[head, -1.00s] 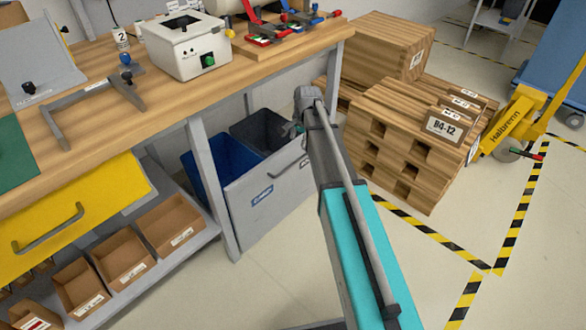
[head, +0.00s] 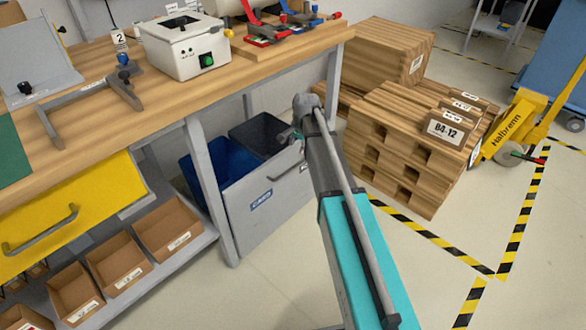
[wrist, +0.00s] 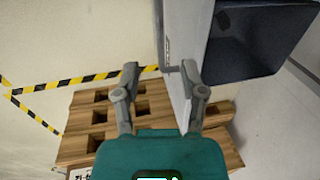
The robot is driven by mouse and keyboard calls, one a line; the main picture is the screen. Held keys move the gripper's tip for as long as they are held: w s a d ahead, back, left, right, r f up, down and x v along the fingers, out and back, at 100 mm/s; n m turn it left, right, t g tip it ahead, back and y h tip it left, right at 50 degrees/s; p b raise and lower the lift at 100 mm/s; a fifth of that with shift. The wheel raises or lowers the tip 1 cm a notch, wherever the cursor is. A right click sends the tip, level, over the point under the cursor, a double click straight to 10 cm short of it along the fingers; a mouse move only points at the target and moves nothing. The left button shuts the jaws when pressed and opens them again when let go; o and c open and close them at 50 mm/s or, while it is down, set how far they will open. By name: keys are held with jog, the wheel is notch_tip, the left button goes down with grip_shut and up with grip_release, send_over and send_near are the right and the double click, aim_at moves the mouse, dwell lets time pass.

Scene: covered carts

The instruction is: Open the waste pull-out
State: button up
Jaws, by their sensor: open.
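The waste pull-out (head: 240,222) stands partly out under the workbench, its grey front panel carrying a blue label and a bar handle (head: 288,172). A blue bin (head: 232,158) and a dark bin (head: 268,128) show behind the panel. In the wrist view the panel (wrist: 176,30) appears edge-on, with a dark bin (wrist: 262,45) to its right. In the head view my gripper (head: 294,137) is at the panel's upper right, mostly hidden by my arm.
Stacked wooden pallets (head: 405,145) stand close to the right of the pull-out. A yellow pallet truck (head: 512,125) is beyond them. The bench leg (head: 212,185) and cardboard bins (head: 168,228) are at left. The floor in front is clear, with striped tape (head: 430,235).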

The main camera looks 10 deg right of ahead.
aim_at(292, 167)
jog(key=shift+w+a+f+b, duration=0.2)
jog(key=shift+w+f+b, duration=0.1)
jog(key=shift+f+b, duration=1.55)
jog(key=shift+w+a+f+b, duration=0.25)
jog(key=shift+f+b, duration=1.45)
jog(key=shift+f, duration=0.2)
jog(key=shift+w+a+f+b, duration=0.2)
jog(key=shift+w+f+b, duration=0.1)
jog(key=shift+f+b, duration=1.55)
grip_shut()
